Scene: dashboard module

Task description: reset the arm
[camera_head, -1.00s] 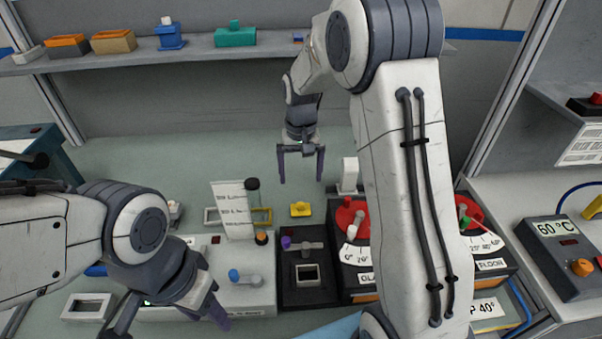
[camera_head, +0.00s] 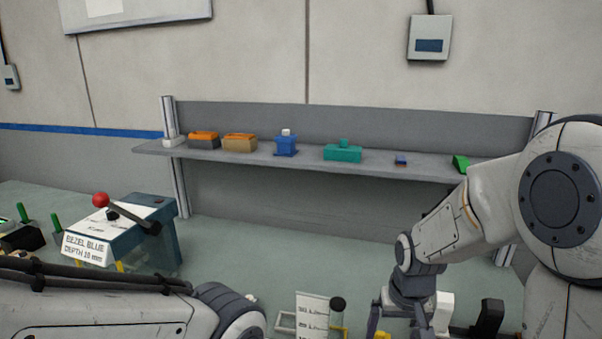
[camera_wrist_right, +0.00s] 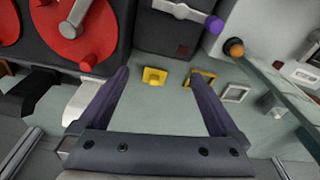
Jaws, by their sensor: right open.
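My right arm (camera_head: 470,220) comes in from the right in the head view. A small yellow piece (camera_wrist_right: 154,76) lies on the bench below, seen between the fingers. My left arm (camera_head: 110,305) lies across the bottom left of the head view; its gripper is out of the picture.
A wall shelf (camera_head: 380,170) holds several coloured blocks. A blue box with a red-knobbed lever (camera_head: 101,199) stands at the left. In the wrist view, a dark panel with red dials (camera_wrist_right: 85,35) is at upper left.

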